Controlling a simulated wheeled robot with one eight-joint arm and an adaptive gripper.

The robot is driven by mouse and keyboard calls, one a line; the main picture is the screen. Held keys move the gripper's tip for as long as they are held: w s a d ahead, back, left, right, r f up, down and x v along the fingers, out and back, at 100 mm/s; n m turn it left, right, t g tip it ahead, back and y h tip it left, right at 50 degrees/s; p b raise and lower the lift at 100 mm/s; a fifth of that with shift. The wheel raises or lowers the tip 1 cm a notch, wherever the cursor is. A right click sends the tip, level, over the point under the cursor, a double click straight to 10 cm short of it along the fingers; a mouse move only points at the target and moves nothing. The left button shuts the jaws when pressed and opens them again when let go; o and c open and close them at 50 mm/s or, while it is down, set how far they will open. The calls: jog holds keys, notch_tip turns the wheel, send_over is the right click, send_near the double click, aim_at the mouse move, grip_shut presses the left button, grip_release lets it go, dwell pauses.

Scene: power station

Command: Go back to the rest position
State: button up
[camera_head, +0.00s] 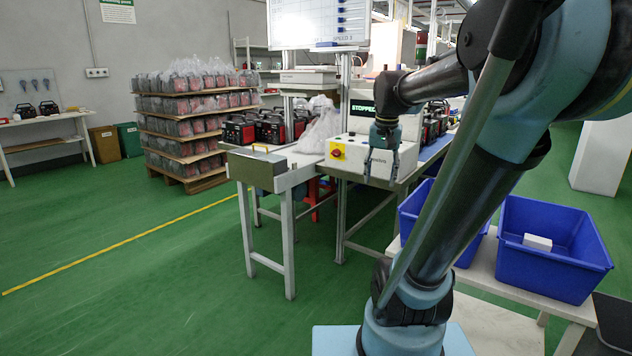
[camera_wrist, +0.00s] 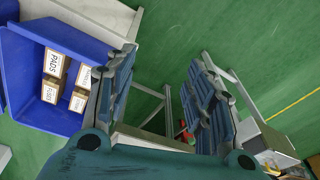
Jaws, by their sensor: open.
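My gripper (camera_head: 382,165) hangs from my bent arm in front of the white control box (camera_head: 350,158), with its fingers pointing down. In the wrist view my gripper (camera_wrist: 160,95) shows two ridged blue-grey fingers set wide apart. Nothing is between the fingers but a view of the floor and table legs. My gripper is open and empty.
A blue bin (camera_head: 552,262) with a white box (camera_head: 537,242) stands on a table at the right. Another blue bin (camera_wrist: 62,40) holds several labelled boxes. A conveyor table (camera_head: 285,177) stands mid-scene. The green floor (camera_head: 130,270) at the left is clear.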

jog(key=s+f+n, duration=0.3)
jog(key=s+f, duration=1.4)
jog(key=f, duration=0.1)
jog(key=shift+f+n, duration=0.15)
jog(key=shift+n, duration=0.15)
jog(key=shift+w, duration=0.1)
jog(key=shift+w+f, duration=0.2)
jog(key=shift+w, duration=0.25)
